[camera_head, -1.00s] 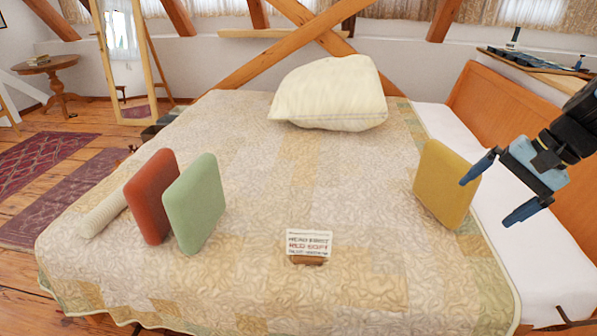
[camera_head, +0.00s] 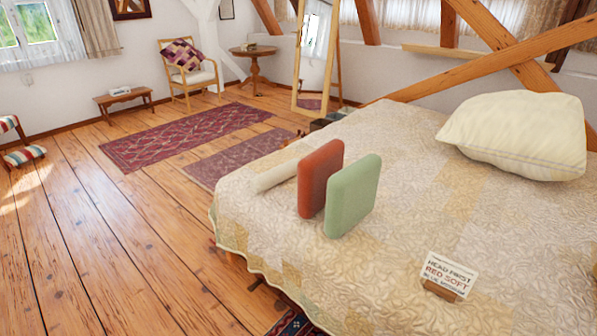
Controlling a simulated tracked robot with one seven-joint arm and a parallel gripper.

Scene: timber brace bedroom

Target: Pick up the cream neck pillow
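The cream neck pillow (camera_head: 274,178), a slim roll, lies on the near left part of the bed (camera_head: 400,250), close to its left edge. Its right end is close behind the red cushion (camera_head: 318,178). The green cushion (camera_head: 353,195) stands upright just right of the red one. A larger cream pillow (camera_head: 515,135) lies at the back right of the bed. My gripper is out of view, so its state is hidden.
A small sign (camera_head: 449,278) stands near the bed's front. Wooden floor (camera_head: 110,240) lies open left of the bed, with a red patterned rug (camera_head: 185,135) and a duller rug (camera_head: 240,157). A chair (camera_head: 190,75), bench (camera_head: 125,100) and round table (camera_head: 252,55) stand behind.

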